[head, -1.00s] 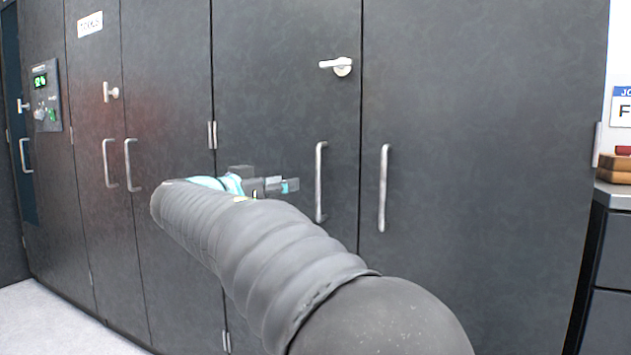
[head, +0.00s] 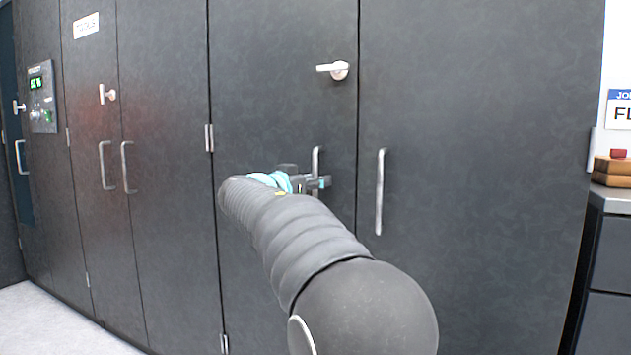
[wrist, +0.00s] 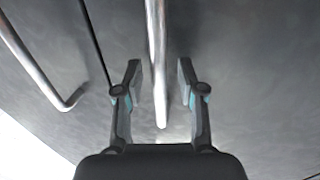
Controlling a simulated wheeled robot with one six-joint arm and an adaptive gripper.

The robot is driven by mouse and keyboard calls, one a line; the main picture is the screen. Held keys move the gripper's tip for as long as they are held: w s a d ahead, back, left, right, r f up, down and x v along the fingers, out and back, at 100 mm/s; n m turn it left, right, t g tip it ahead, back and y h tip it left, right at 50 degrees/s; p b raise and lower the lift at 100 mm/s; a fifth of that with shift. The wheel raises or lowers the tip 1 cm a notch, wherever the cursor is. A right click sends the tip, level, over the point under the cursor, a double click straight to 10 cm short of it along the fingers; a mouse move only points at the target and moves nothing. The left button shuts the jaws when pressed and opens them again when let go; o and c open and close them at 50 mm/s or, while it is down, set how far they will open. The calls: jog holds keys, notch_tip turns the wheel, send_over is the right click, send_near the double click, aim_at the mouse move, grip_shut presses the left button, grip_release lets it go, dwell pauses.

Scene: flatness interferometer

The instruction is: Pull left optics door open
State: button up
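The left optics door (head: 270,110) is a dark grey panel, standing closed and flush with the door on its right. Its vertical silver bar handle (head: 316,158) is partly hidden behind my gripper (head: 322,183). In the wrist view, the bar handle (wrist: 156,50) runs between the two fingers of my gripper (wrist: 159,80). The fingers are open, one on each side of the bar, with a visible gap on both sides. How deep the bar sits between them is hard to tell. A silver lever (head: 331,69) near the top of the door points left, horizontal.
The neighbouring door's handle (head: 381,190) stands close by on the right; it also shows at the left of the wrist view (wrist: 40,70). Further doors and a control panel (head: 42,97) are on the left. A dark drawer cabinet (head: 608,265) stands at the right edge.

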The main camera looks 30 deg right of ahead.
grip_shut()
jog(key=shift+a, duration=0.1)
